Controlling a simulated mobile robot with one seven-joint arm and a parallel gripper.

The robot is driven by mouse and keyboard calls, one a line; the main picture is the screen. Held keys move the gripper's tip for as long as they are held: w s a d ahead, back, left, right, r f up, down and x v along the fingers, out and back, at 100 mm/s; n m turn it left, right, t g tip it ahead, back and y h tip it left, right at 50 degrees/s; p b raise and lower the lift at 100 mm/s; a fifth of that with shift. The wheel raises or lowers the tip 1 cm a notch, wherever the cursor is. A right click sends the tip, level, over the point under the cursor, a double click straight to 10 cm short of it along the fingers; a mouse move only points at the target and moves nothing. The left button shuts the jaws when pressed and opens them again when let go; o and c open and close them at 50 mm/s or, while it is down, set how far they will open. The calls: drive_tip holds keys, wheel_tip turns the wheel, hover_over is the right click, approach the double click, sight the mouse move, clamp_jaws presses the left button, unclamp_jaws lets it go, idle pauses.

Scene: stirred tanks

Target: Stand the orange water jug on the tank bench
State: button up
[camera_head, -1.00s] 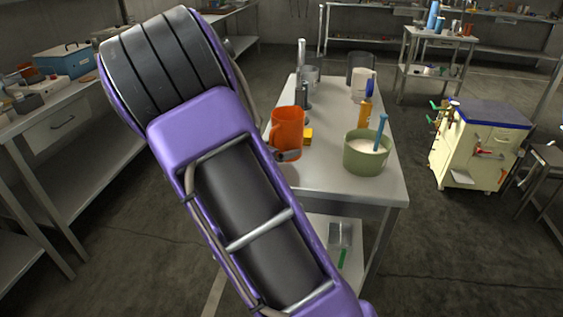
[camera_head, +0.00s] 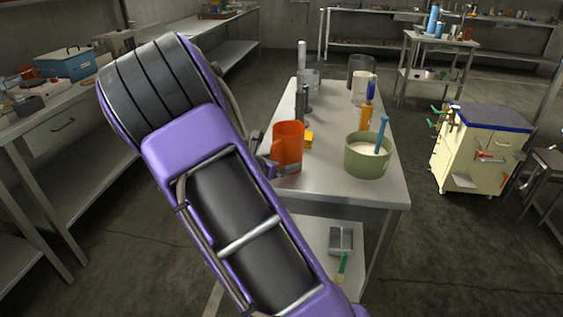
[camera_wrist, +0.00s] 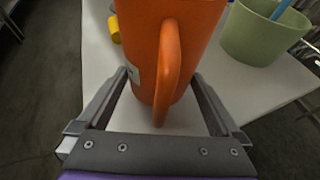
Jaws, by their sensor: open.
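The orange water jug (camera_head: 288,146) stands upright on the near left part of the tank bench (camera_head: 318,187). In the wrist view the jug (camera_wrist: 190,50) fills the upper middle, its handle facing me. My gripper (camera_wrist: 160,92) is open, with one finger on each side of the jug's lower part and handle. In the head view my gripper (camera_head: 268,168) shows only in part beside the jug, behind my purple arm. I cannot tell whether the fingers touch the jug.
A green tub (camera_head: 366,160) with pale contents and a blue stick stands right of the jug. A yellow block (camera_head: 309,139) and an orange bottle with a blue top (camera_head: 366,116) are close by. Grey vessels stand farther back. A cream cabinet (camera_head: 480,150) stands right of the bench.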

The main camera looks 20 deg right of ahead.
drive_tip(key=p+v, duration=0.2)
drive_tip(key=v, duration=1)
